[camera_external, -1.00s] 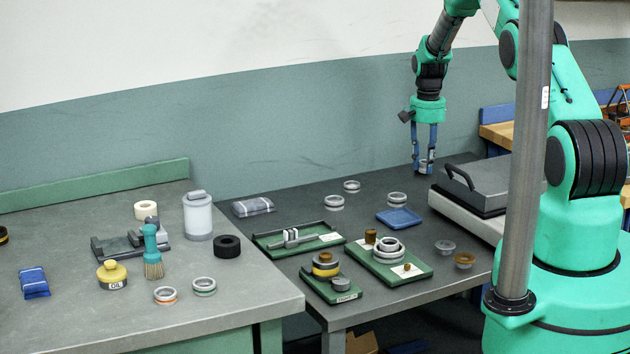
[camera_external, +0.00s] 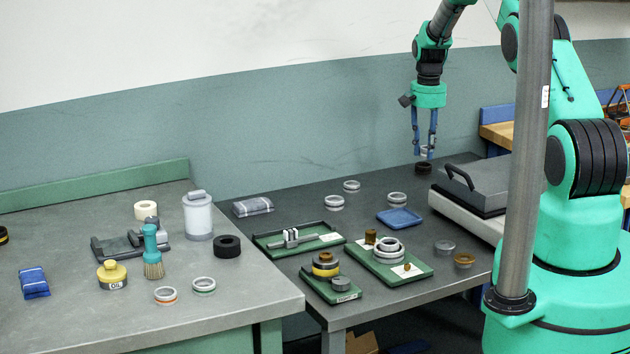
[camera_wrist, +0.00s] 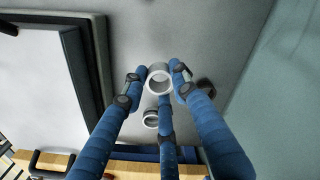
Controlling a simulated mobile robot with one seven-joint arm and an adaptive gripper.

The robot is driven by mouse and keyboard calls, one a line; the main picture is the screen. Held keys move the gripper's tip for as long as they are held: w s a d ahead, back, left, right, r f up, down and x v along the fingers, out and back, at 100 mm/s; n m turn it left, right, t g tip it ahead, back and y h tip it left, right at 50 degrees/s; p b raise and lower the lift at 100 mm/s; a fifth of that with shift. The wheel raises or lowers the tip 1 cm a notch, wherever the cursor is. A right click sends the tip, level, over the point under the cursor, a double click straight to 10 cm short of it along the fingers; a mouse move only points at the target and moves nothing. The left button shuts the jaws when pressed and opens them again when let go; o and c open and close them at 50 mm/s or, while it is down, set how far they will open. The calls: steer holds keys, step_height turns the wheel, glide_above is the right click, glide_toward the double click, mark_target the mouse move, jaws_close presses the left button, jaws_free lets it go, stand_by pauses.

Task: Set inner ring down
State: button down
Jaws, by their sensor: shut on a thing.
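My gripper (camera_external: 425,153) is shut on a light metal ring (camera_external: 427,151) and holds it above the back of the dark table. In the wrist view the ring (camera_wrist: 152,88) sits between the tips of three blue fingers, its open bore showing. A dark round piece (camera_external: 423,167) lies on the table just below the fingertips. Another pale ring (camera_wrist: 150,123) shows below the held ring in the wrist view. I cannot tell whether the held ring is the inner ring.
A grey box with a handle (camera_external: 470,190) stands close to the right of the fingertips. Bare table shows left of the gripper.

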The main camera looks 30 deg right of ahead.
steer(key=shift+a, duration=0.1)
steer(key=shift+m, duration=0.4)
steer(key=s+a+f, duration=0.1)
steer(key=s+a, duration=0.1)
steer(key=a, duration=0.9)
steer(key=s+a+f+b, duration=0.1)
steer(key=s+a+f, duration=0.1)
steer(key=a, duration=0.9)
steer(key=s+a+f+b, duration=0.1)
steer(key=s+a, duration=0.1)
steer(key=a, duration=1)
steer(key=shift+f, duration=0.4)
steer(key=shift+w, duration=0.1)
glide_above(296, 202)
steer(key=shift+w+f+b, duration=0.1)
steer(key=shift+f+b, duration=0.2)
steer(key=shift+f, duration=0.4)
steer(key=shift+f, duration=0.1)
steer(key=shift+f, duration=1.7)
steer(key=shift+f, duration=0.1)
